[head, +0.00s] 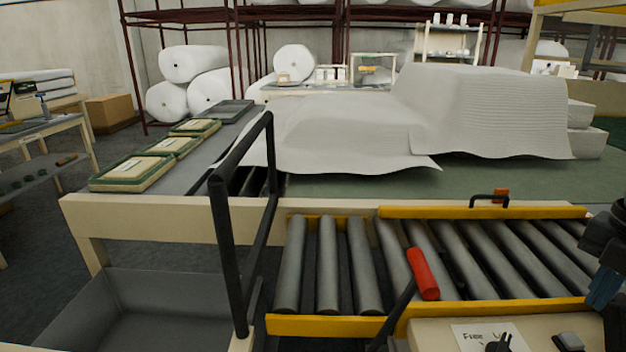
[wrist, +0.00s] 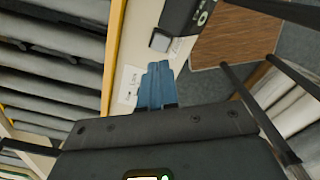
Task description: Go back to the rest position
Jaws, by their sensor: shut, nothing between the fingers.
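My gripper (wrist: 156,82) shows in the wrist view with its two blue fingers together and nothing between them. The fingers are above a pale panel (wrist: 133,38) that carries a paper label and a grey button. In the head view my gripper (head: 601,292) is at the right edge, partly cut off by the frame, pointing down beside the right end of the pale panel (head: 435,335) in front of the roller conveyor (head: 350,262).
A red-handled lever (head: 423,274) rises over the rollers. A black rail frame (head: 228,240) stands left of them. White wadding (head: 340,135) covers the table behind. Green-edged packs (head: 132,172) lie at left, with a grey bin (head: 150,308) below. A brown board (wrist: 235,50) shows in the wrist view.

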